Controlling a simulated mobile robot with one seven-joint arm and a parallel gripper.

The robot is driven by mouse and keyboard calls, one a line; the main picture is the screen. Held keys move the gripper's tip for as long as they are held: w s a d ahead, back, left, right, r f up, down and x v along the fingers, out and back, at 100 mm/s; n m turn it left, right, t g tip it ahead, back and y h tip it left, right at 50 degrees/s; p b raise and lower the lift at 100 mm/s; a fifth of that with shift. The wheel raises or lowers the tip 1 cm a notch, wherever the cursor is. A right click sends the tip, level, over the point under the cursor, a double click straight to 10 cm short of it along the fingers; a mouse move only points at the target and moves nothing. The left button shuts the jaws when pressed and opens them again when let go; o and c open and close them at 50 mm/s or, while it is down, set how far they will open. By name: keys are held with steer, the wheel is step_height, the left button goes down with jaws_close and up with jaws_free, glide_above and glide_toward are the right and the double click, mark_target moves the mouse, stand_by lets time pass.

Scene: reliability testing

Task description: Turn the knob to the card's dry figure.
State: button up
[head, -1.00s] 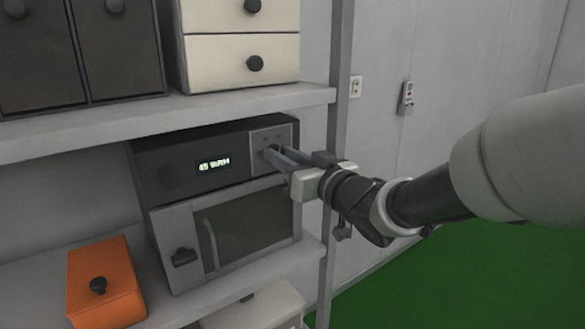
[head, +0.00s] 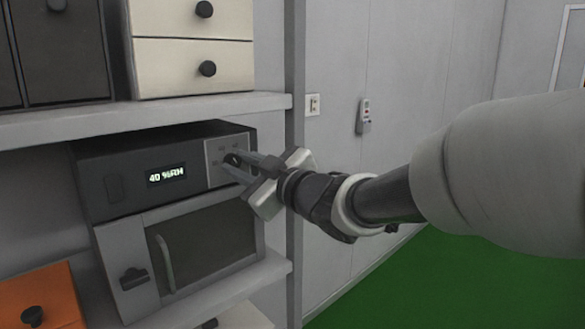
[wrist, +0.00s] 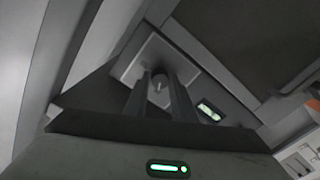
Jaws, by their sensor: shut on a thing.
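The dark knob (head: 233,158) sits on a grey square panel (head: 215,148) at the right of the black control unit. My gripper (head: 239,166) is shut on the knob, with its two fingers rolled to a slant. In the wrist view, the fingertips (wrist: 160,84) stand on either side of the knob, over the light panel (wrist: 140,62). The lit display (head: 166,175) reads 40 %RH in the head view; it also shows in the wrist view (wrist: 209,112), too small to read. The knob is partly hidden by the fingers. I can make out no card.
Below the unit is a cabinet with a glass door and handle (head: 166,262). An orange box (head: 45,300) stands on the lower shelf. A shelf edge (head: 150,112) with cream drawers (head: 165,68) is above. A grey post (head: 295,180) stands close right.

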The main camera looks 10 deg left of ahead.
steer(key=shift+r, duration=0.1)
stand_by(0.3)
steer(key=o, duration=1.1)
steer(key=shift+c, duration=0.2)
steer(key=p+v, duration=0.3)
steer(key=v, duration=1.4)
steer(key=shift+s, duration=0.2)
steer(key=shift+d, duration=0.1)
